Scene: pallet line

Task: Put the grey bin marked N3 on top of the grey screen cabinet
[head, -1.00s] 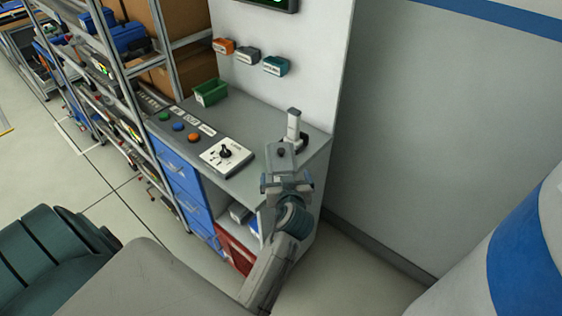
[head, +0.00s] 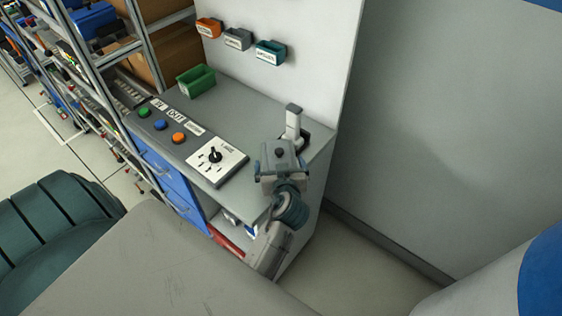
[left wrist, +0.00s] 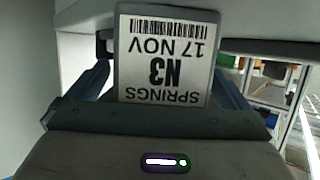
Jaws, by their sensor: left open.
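The grey bin marked N3 (left wrist: 165,62) fills the upper middle of the left wrist view, close in front of my left gripper. Its white label reads SPRINGS, 17 NOV and N3, upside down in the picture. My left gripper (head: 280,160) is open at the right end of the grey counter. In the left wrist view its blue-grey fingers (left wrist: 160,92) stand either side of the bin; I cannot tell whether they touch it. I cannot make out the N3 bin in the head view. No screen shows now, so I cannot identify the screen cabinet. My right gripper is not in view.
The grey counter (head: 245,110) carries a green bin (head: 196,81), coloured buttons, a switch panel (head: 217,160) and a white upright device (head: 293,122) close behind my gripper. Small orange, grey and teal bins (head: 270,52) hang on the wall panel. Metal shelving stands left; floor shows right.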

